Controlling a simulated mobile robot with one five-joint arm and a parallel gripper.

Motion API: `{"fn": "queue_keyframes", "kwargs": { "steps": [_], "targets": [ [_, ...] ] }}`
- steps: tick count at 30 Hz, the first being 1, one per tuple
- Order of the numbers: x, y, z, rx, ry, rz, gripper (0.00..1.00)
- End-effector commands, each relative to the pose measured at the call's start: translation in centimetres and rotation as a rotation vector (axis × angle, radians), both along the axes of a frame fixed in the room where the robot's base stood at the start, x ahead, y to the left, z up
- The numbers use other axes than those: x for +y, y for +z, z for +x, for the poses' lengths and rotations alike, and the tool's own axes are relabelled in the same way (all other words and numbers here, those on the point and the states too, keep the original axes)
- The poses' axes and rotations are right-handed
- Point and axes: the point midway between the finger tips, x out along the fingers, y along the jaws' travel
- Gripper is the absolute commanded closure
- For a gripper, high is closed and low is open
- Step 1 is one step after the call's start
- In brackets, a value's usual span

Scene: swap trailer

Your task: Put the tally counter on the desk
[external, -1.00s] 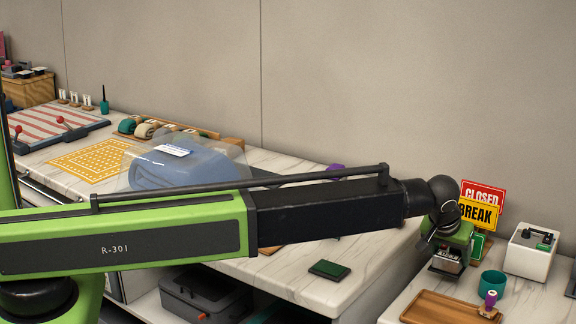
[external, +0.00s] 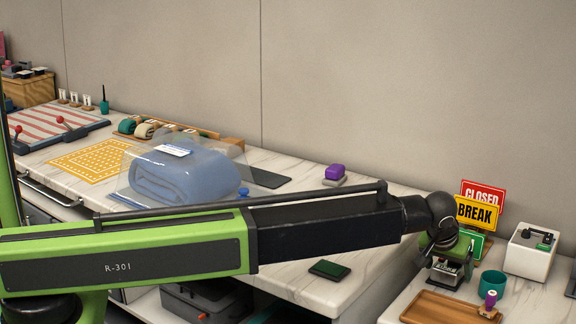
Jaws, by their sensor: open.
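My gripper (external: 440,249) is at the right, pointing down over the right-hand marble counter (external: 396,304). Its jaws are open, though the arm's end partly hides them. A small boxy thing with a dark and pale face (external: 445,271) is directly below the gripper, close to or between the jaws. It may be the tally counter, but it is too small and covered to be sure. I cannot tell whether the jaws touch it. The long marble-topped desk (external: 300,285) runs from the left to the middle.
CLOSED and BREAK signs (external: 478,212) stand behind the gripper. A teal cup (external: 493,283), wooden tray (external: 432,307), purple-handled stamp (external: 489,303) and white box (external: 530,251) are nearby. The desk holds a bagged blue blanket (external: 180,178), a purple block (external: 334,172) and a green pad (external: 329,269).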

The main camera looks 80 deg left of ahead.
Motion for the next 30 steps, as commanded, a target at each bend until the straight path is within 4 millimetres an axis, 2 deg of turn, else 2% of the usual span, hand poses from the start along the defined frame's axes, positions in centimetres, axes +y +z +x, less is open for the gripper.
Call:
{"fn": "queue_keyframes", "kwargs": {
  "steps": [5, 8, 15, 19, 22, 30],
  "targets": [
    [-0.2, 1.1, -0.3, 0.0, 0.0, 0.0, 0.17],
    [-0.8, 2.7, -0.9, 0.0, -0.001, 0.0, 0.17],
    [-2.9, 7.9, -3.1, 0.0, -0.001, 0.001, 0.17],
    [-4.0, 10.0, -4.1, 0.0, -0.001, 0.0, 0.17],
    [-4.5, 10.6, -4.5, 0.0, 0.0, 0.0, 0.17],
    [-4.6, 10.4, -4.6, 0.0, 0.001, 0.0, 0.17]
  ]
}}
